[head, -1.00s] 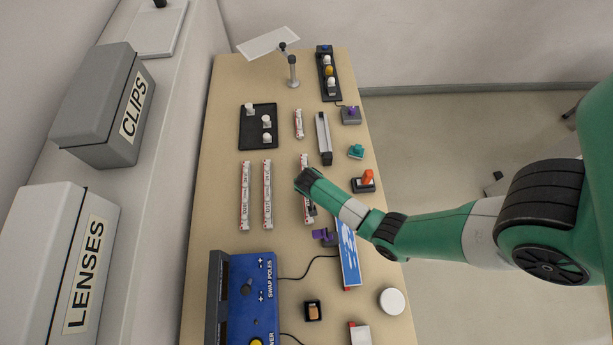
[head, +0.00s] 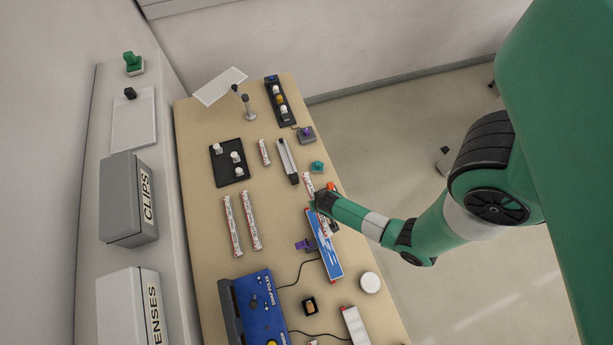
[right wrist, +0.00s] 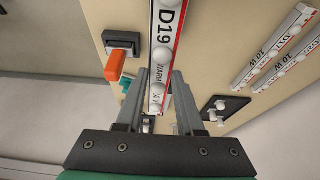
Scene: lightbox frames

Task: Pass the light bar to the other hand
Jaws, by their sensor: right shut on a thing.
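My right gripper (right wrist: 157,88) is shut on a light bar (right wrist: 168,22), a white strip with round lamps, a red edge and "D19 WARM" lettering. In the head view this bar (head: 308,183) sticks out past my right gripper (head: 318,203), over the table's right part near an orange knob (head: 331,186). The arm hides part of the bar there. Two similar light bars lie side by side on the table (head: 232,226) (head: 250,220). A shorter bar (head: 264,152) lies farther back. My left gripper is not in view.
A blue control box (head: 262,305) and a blue-and-white box (head: 326,258) are at the near side. A black tray with white knobs (head: 216,171) and a grey bar-shaped piece (head: 288,160) are farther back. Bare tabletop (head: 280,215) lies left of the held bar.

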